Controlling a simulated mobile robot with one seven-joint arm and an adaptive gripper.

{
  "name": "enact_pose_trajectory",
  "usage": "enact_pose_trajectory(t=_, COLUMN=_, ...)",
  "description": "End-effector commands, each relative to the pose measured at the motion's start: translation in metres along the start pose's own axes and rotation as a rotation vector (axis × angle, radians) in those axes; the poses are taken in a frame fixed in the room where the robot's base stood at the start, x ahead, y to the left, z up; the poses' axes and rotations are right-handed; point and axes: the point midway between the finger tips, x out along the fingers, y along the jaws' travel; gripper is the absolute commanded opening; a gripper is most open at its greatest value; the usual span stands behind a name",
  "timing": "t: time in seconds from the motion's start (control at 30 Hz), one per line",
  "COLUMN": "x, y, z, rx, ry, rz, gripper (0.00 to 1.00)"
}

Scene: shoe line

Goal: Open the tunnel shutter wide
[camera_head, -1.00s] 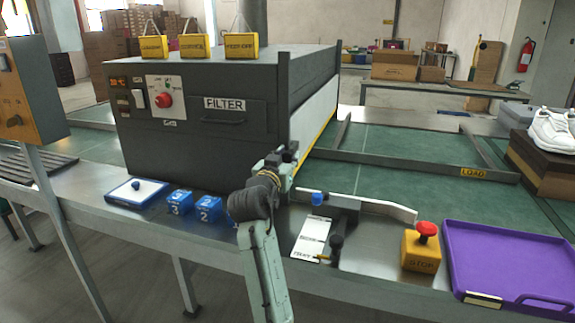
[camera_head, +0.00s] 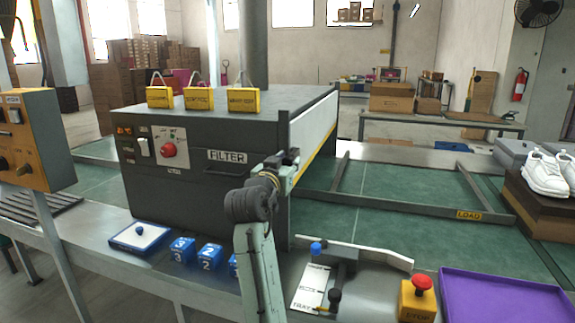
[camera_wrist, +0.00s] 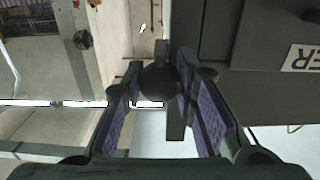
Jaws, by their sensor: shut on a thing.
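The dark tunnel (camera_head: 215,175) stands at the left centre of the head view. Its shutter (camera_head: 313,125) is a pale panel on the right side with a yellow lower edge, which sits well above the green belt. My gripper (camera_head: 287,160) is at the tunnel's near right corner, beside the shutter. In the wrist view my gripper (camera_wrist: 160,88) has its purple-padded fingers on either side of a dark round knob (camera_wrist: 158,80) and is shut on it. The knob's joint to the shutter is mostly hidden.
A blue-topped lever with a pale guide bar (camera_head: 365,254), a red stop button (camera_head: 420,285) and a purple tray (camera_head: 505,300) lie to the right. Number blocks (camera_head: 182,248) stand in front of the tunnel. White shoes (camera_head: 545,172) stand far right.

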Motion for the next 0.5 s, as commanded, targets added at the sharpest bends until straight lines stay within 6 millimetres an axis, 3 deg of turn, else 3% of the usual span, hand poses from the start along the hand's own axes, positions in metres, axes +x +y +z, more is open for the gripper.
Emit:
enact_pose_trajectory(t=0.07, x=-0.0003, y=-0.0008, z=-0.0007, rx=0.0, ry=0.003, rz=-0.002, gripper=0.0)
enact_pose_trajectory(t=0.1, x=-0.0003, y=-0.0007, z=-0.0006, rx=0.0, ry=0.002, rz=-0.002, gripper=0.29)
enact_pose_trajectory(t=0.4, x=-0.0001, y=-0.0004, z=0.0003, rx=0.0, ry=0.0, rz=-0.001, gripper=0.48)
enact_pose_trajectory(t=0.5, x=-0.0001, y=-0.0003, z=0.0004, rx=0.0, ry=0.0, rz=0.0, gripper=0.48)
